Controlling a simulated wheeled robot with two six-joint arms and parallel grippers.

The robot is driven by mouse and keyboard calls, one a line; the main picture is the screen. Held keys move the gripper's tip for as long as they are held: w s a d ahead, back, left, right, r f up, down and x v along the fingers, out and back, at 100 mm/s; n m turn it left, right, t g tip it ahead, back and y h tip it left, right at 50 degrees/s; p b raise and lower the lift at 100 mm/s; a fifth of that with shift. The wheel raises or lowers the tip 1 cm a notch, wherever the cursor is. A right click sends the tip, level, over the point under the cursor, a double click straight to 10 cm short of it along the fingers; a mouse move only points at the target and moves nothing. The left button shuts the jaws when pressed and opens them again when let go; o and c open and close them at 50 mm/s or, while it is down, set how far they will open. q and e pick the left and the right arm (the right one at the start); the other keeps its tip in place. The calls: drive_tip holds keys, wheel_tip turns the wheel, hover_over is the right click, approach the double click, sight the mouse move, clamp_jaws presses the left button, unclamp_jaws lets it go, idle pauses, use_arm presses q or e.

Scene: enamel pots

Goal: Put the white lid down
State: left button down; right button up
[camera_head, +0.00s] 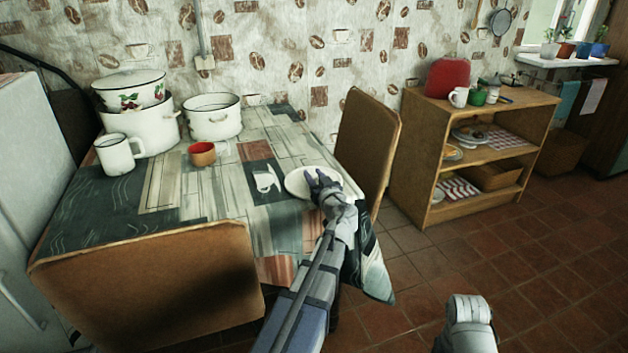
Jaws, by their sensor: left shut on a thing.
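The white lid (296,184) is a round, shallow disc near the right edge of the table (224,235). It looks about level. My left gripper (320,182) is shut on the lid at its right part, and its fingers hide some of it. I cannot tell whether the lid touches the tablecloth or is held just above it. A white pot without a lid (212,122) stands open at the back of the table. My right gripper is not in view; only a pale part of my right arm shows at the bottom right.
A stacked pair of white pots (140,130), a white mug (118,155) and a small red-orange cup (202,154) stand left on the table. Chairs stand at the front (150,290) and right (366,140). A wooden shelf (420,150) is farther right. The table's middle is clear.

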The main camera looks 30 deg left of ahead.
use_arm(q)
drive_tip(key=shift+f, duration=0.15)
drive_tip(key=c, duration=0.6)
unclamp_jaws()
drive_tip(key=shift+r, duration=0.3)
drive_tip(key=v, duration=1.2)
drive_tip(key=shift+p, duration=0.3)
drive_tip(key=shift+f, duration=0.15)
